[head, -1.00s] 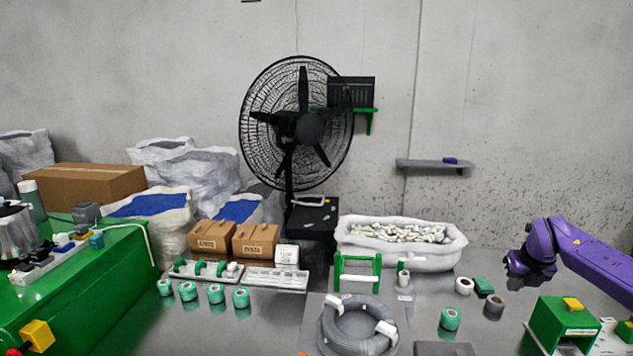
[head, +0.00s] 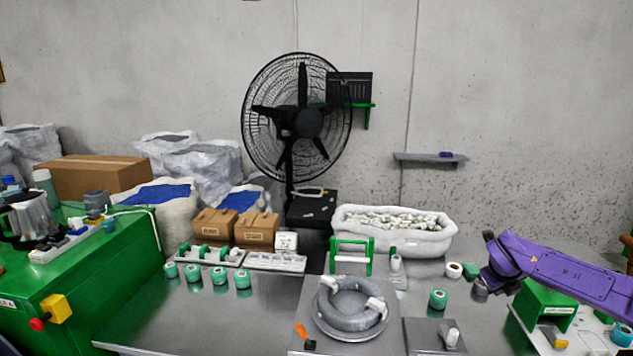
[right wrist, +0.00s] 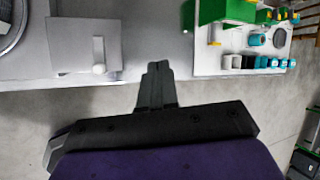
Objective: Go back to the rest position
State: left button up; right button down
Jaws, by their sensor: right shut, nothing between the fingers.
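My right gripper (right wrist: 158,68) shows in the right wrist view, its two dark fingers together with nothing between them. In the head view a purple part of my right arm (head: 565,268) comes in from the right and crosses above the green fixture; the right gripper's fingers cannot be made out there. My left arm and gripper are in neither view.
A grey cable coil (head: 350,306) lies on the table (head: 225,318). The grey plate (head: 422,338) holds a white piece. The green fixture (head: 545,298) stands at the right. Green tape rolls (head: 218,275) and a white bin (head: 345,220) are farther back. Bare floor (right wrist: 75,105) fronts the table.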

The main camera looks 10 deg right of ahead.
jog(key=a+f+n+t+h+b, duration=0.1)
jog(key=a+f+n+h+b, duration=0.1)
jog(key=a+f+n, duration=0.75)
jog(key=s+a+f+n+t+y+b, duration=0.1)
jog(key=s+a+f+n+b, duration=0.1)
jog(key=s+a+f+n, duration=0.45)
jog(key=s+a+f+n+t+y+b, duration=0.1)
jog(key=s+a+f+n, duration=0.3)
jog(key=a+f, duration=0.5)
jog(key=s+a+f+n+g+b, duration=0.1)
jog(key=s+f+n, duration=0.4)
jog(key=s, duration=0.7)
jog(key=s+a+f+n+g+y+b, duration=0.1)
jog(key=s+f+n, duration=0.4)
jog(key=s, duration=0.7)
notch_tip(320, 180, down, 3)
jog(key=a+g+b, duration=0.1)
jog(key=b, duration=0.1)
jog(key=shift+s+a+r+g+y+b, duration=0.15)
jog(key=shift+s+g+y+b, duration=0.15)
jog(key=shift+g, duration=0.1)
